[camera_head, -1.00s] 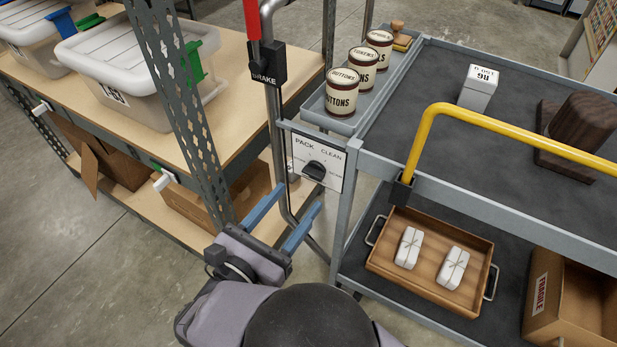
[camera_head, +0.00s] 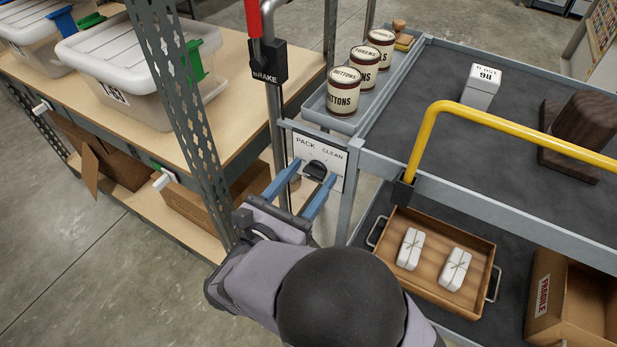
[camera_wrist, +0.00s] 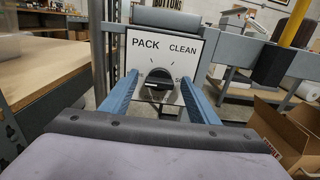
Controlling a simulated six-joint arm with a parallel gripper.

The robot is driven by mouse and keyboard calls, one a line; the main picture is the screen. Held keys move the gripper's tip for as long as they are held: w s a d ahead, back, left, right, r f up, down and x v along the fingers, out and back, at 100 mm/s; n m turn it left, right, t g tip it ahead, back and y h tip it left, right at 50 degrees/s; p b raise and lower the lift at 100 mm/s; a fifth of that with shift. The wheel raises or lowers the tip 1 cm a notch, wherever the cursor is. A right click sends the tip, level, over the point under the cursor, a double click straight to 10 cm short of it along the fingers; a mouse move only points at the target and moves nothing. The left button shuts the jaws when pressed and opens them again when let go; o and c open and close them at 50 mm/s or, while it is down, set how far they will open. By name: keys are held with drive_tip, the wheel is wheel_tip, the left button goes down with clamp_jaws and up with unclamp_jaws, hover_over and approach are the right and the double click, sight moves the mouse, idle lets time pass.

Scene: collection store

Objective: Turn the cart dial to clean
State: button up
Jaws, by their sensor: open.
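The cart dial is a black knob (camera_head: 315,170) on a white plate (camera_head: 331,157) at the cart's left end. The plate reads PACK at upper left and CLEAN at upper right, with more words lower down partly hidden. In the wrist view the knob (camera_wrist: 157,84) sits centred between my two blue fingers, its grip bar lying roughly level. My gripper (camera_head: 303,184) is open, one finger on each side of the knob. In the wrist view, gaps show between the fingers and the knob.
A brake lever post with a black BRAKE block (camera_head: 267,64) rises just left of the plate. A shelf upright (camera_head: 180,100) stands farther left. A yellow rail (camera_head: 432,130) crosses the cart at right.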

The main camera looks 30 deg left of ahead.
drive_tip(key=c, duration=1.1)
drive_tip(key=shift+o, duration=0.2)
drive_tip(key=shift+m+b, duration=0.3)
drive_tip(key=shift+m, duration=0.2)
drive_tip(key=m+b, duration=0.2)
drive_tip(key=m, duration=0.1)
drive_tip(key=m+b, duration=0.1)
drive_tip(key=shift+d+f+m, duration=0.1)
drive_tip(key=shift+f+m, duration=0.15)
drive_tip(key=shift+m, duration=0.05)
drive_tip(key=m+b, duration=0.6)
drive_tip(key=b, duration=0.2)
drive_tip(key=m+b, duration=0.6)
drive_tip(key=b, duration=0.2)
drive_tip(key=m+b, duration=0.6)
drive_tip(key=b, duration=0.2)
drive_tip(key=shift+d+f, duration=0.1)
drive_tip(key=shift+f, duration=0.15)
drive_tip(key=shift+r, duration=0.1)
